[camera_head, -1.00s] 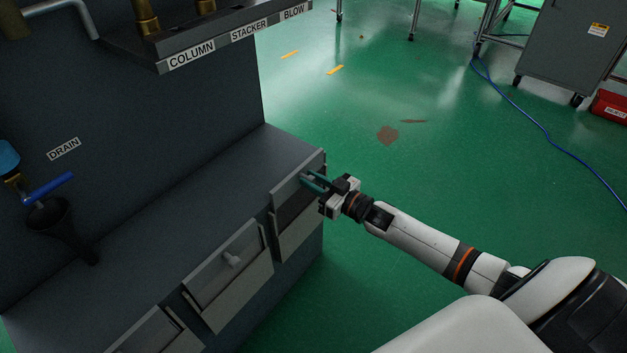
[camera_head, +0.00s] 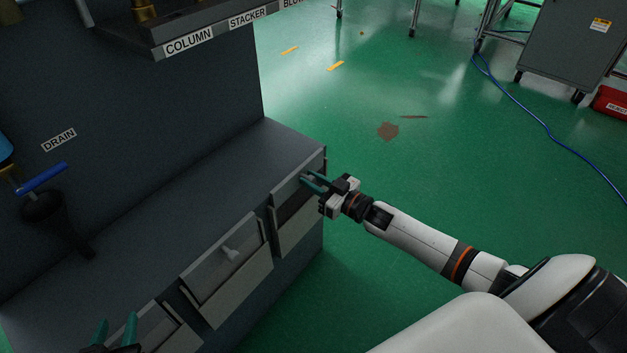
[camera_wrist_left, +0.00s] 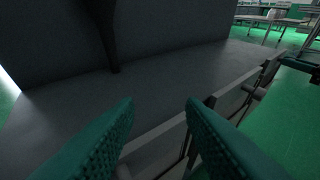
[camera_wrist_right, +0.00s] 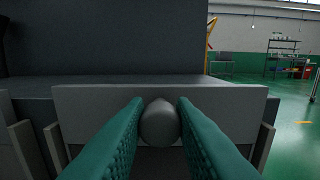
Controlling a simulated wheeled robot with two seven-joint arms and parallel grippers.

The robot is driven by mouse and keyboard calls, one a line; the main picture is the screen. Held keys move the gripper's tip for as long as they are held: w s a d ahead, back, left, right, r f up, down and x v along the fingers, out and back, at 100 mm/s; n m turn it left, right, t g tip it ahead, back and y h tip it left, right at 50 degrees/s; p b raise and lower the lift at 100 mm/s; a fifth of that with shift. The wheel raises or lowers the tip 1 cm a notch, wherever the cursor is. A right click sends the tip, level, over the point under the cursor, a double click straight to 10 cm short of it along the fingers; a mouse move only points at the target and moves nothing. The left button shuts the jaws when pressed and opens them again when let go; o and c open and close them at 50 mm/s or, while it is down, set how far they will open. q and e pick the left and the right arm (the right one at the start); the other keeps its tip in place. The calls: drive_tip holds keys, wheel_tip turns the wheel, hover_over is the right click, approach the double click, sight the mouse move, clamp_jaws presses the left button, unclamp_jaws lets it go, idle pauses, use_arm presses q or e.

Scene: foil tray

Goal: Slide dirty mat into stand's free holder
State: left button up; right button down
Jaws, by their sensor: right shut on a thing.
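Grey flat panels, which may be the mats, stand along the front of the dark bench. My right gripper (camera_head: 313,183) is shut on the round knob of the rightmost panel (camera_head: 285,190); the panel's face and knob (camera_wrist_right: 160,122) fill the middle of the right wrist view. This panel is upright at the right holder (camera_head: 297,230). My left gripper (camera_head: 117,333) is open and empty, above the left holder (camera_head: 172,338). I cannot tell which panel is dirty.
A labelled shelf (camera_head: 200,40) overhangs the back. Green floor (camera_head: 400,180) is open to the right, with a blue hose (camera_head: 540,120).

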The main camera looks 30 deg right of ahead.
use_arm(q)
drive_tip(key=shift+r, duration=0.15)
idle(0.3)
drive_tip(key=shift+s+a+f+g, duration=0.2)
drive_tip(key=shift+s+f+g, duration=0.25)
drive_tip(key=shift+f, duration=0.3)
use_arm(e)
drive_tip(key=c, duration=1.1)
unclamp_jaws()
drive_tip(key=shift+c, duration=0.2)
drive_tip(key=shift+s+p, duration=0.25)
drive_tip(key=shift+p, duration=0.05)
use_arm(q)
drive_tip(key=s+a+f+g+y+p, duration=0.2)
drive_tip(key=s+f+g, duration=0.4)
drive_tip(key=s, duration=0.3)
drive_tip(key=shift+s+a+n+g+p, duration=0.3)
drive_tip(key=shift+s+a+g, duration=0.05)
drive_tip(key=shift+a+g, duration=0.45)
use_arm(e)
drive_tip(key=v, duration=1.1)
drive_tip(key=shift+s+d, duration=0.2)
